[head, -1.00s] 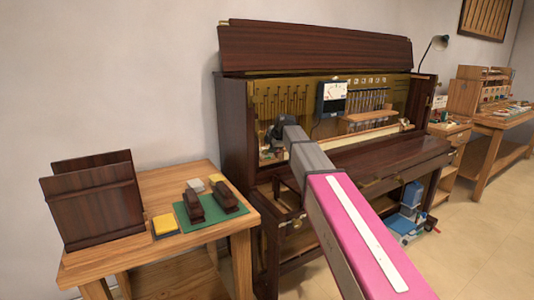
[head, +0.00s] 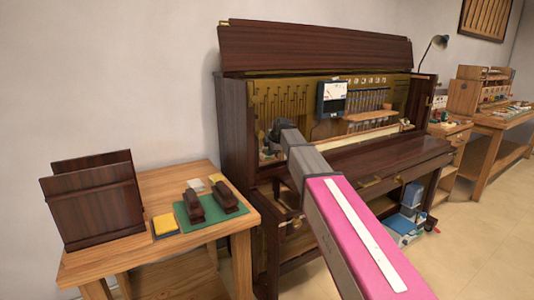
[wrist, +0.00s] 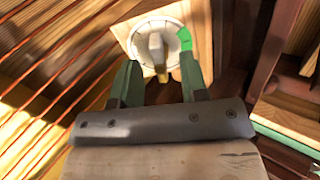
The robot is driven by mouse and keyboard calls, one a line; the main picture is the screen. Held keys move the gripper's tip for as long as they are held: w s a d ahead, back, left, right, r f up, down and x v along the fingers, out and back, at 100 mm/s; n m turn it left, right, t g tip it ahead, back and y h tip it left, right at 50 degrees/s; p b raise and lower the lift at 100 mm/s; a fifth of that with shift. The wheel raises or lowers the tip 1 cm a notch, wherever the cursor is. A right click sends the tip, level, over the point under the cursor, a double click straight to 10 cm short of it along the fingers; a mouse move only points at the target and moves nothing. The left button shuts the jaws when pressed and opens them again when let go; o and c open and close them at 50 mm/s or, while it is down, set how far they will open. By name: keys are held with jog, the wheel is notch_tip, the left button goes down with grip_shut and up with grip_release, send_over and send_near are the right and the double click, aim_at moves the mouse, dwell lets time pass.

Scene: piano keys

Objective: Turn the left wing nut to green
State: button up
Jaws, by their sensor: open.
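In the wrist view a round white dial (wrist: 172,32) sits on a light wooden block (wrist: 198,20). A grey wing nut (wrist: 154,48) stands at its middle, with a yellowish tip pointing toward my gripper. In the head view my arm reaches into the left part of the opened piano (head: 232,130), and the wing nut is hidden there.
Copper-coloured strings (wrist: 50,60) run along the left of the wrist view. Dark wooden parts (wrist: 243,50) stand close on the right. In the head view a side table (head: 90,270) with dark panels and blocks stands left of the piano.

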jog(key=shift+x, duration=1.25)
jog(key=shift+s+d+r, duration=0.25)
jog(key=shift+s+r, duration=0.1)
jog(key=shift+r, duration=0.15)
dwell(0.3)
jog(key=c, duration=0.7)
